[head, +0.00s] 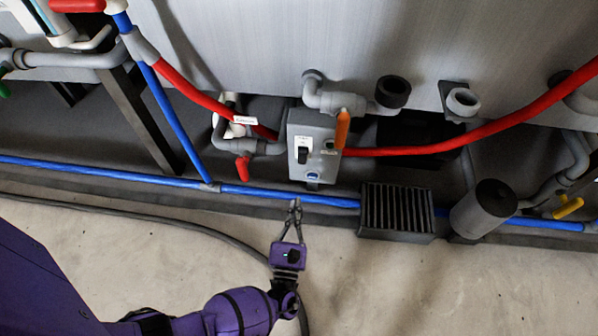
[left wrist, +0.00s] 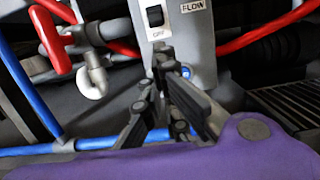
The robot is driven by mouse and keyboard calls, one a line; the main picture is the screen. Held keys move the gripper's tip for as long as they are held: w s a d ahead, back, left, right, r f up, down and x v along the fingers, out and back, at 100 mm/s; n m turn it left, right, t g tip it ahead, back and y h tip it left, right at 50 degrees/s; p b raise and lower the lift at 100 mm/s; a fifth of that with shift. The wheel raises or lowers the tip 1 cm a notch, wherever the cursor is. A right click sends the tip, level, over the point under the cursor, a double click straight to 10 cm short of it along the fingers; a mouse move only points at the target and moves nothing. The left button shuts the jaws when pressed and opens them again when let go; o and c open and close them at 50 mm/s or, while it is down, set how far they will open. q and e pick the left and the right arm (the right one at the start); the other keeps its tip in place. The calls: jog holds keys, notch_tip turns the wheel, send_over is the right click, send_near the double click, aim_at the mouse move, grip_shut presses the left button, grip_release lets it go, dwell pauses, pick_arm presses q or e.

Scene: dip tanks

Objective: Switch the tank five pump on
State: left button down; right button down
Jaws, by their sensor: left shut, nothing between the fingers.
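A grey control box (head: 312,150) hangs on pipework in front of the tank wall. On its face is a black rocker switch (head: 303,154), which also shows in the left wrist view (left wrist: 155,15) above an OFF label. A FLOW label (left wrist: 194,6) and a blue round light or button (left wrist: 186,72) are beside and below it. My left gripper (head: 295,203) is shut and empty, pointing up toward the box from just below it. In the left wrist view its fingertips (left wrist: 163,52) appear just below the switch; contact cannot be told. My right gripper is out of view.
An orange handle (head: 342,128) rises beside the box, and a red valve handle (head: 243,168) is at its left. A blue pipe (head: 270,193) runs below. A black finned unit (head: 397,211) and a grey cylinder (head: 482,210) stand right. The floor (head: 370,290) in front is clear.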

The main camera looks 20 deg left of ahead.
aim_at(302, 159)
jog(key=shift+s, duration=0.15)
